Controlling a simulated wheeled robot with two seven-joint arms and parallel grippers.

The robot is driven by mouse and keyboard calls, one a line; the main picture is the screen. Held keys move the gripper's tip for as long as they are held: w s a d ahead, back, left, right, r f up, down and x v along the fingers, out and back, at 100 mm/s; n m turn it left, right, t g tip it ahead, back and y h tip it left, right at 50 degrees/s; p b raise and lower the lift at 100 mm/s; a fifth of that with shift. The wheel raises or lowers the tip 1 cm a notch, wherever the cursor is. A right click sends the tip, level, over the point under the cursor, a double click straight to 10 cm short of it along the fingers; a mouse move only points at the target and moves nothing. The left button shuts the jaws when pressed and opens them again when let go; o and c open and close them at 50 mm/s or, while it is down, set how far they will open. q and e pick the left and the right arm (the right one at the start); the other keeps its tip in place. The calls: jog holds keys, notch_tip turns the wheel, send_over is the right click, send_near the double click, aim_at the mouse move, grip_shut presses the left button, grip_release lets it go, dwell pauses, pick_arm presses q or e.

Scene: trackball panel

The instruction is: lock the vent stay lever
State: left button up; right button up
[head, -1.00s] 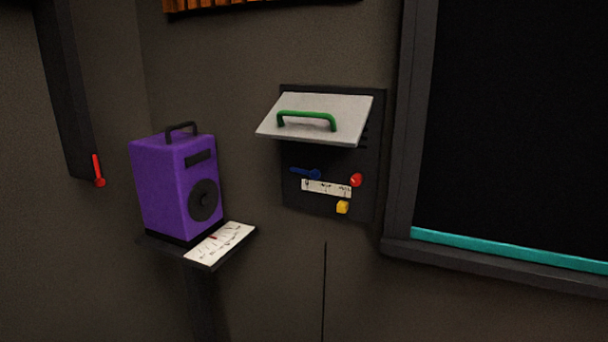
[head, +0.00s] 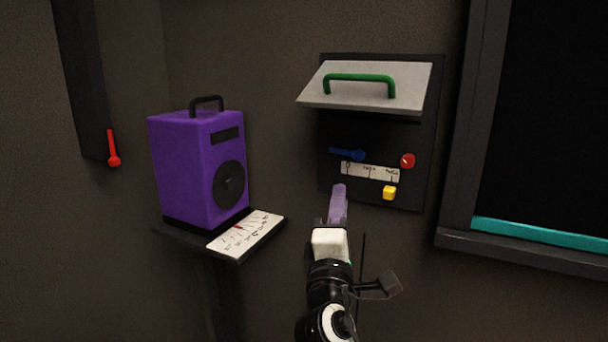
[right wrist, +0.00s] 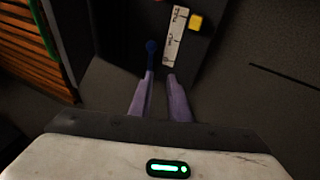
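A dark wall panel (head: 430,185) carries a raised grey flap (head: 335,98) with a green handle (head: 360,78). Below the flap, a blue lever (head: 345,153) points left from its round pivot, above a white scale strip (head: 372,172). Which part is the vent stay lever is not labelled; the blue lever looks likely. My right gripper (head: 339,188), with pale purple fingers, is just below the blue lever. In the right wrist view, its fingers (right wrist: 160,76) are apart with nothing gripped, and the blue lever (right wrist: 151,48) shows beyond the fingertips. My left gripper is out of view.
A red knob (head: 407,160) and a yellow button (head: 389,193) sit at the panel's right. A purple speaker-like box (head: 190,175) stands on a shelf left of my arm, with a white dial card (head: 250,232). A red lever (head: 112,150) hangs far left.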

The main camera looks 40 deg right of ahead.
aim_at(349, 155)
jog(key=shift+g+h, duration=0.3)
jog(key=shift+h, duration=0.2)
jog(key=x, duration=0.3)
jog(key=r+p+x, duration=0.1)
jog(key=x, duration=0.3)
jog(key=r+p+x, duration=0.1)
jog(key=x, duration=0.2)
jog(key=shift+s, duration=0.3)
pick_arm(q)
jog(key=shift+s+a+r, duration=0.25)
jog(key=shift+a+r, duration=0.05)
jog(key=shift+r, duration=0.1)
pick_arm(e)
jog(key=shift+w+d, duration=0.25)
grip_shut()
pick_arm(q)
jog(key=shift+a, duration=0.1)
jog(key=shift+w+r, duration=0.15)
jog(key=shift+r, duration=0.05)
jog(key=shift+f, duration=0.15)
